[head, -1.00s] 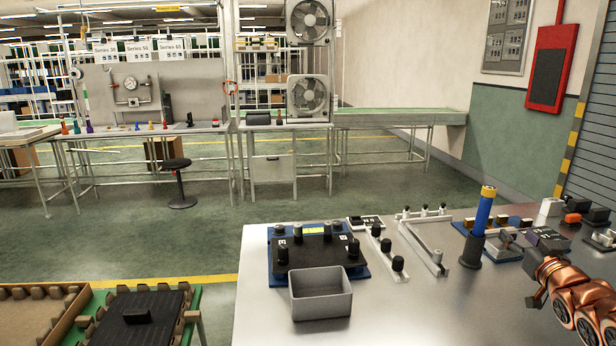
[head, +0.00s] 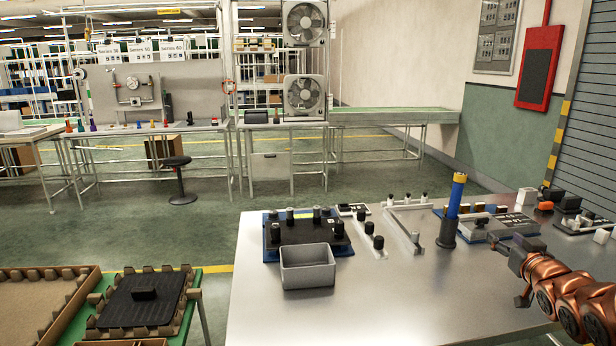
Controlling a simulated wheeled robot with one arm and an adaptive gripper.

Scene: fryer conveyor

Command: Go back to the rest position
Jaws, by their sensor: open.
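My gripper (head: 513,272) is at the right of the head view, at the end of my copper-coloured arm. It is over the right part of the metal table (head: 390,290). Its dark fingers point left, and it is open with nothing seen between them. The blue cylinder with a yellow top (head: 455,198) stands upright in a dark holder (head: 447,234), left of and beyond my gripper.
A grey open bin (head: 307,267) stands before a black fixture plate (head: 308,232) on the table. Small clamps and blocks line the far edge. A green-edged tray stand (head: 190,300) is at lower left. The table's front middle is clear.

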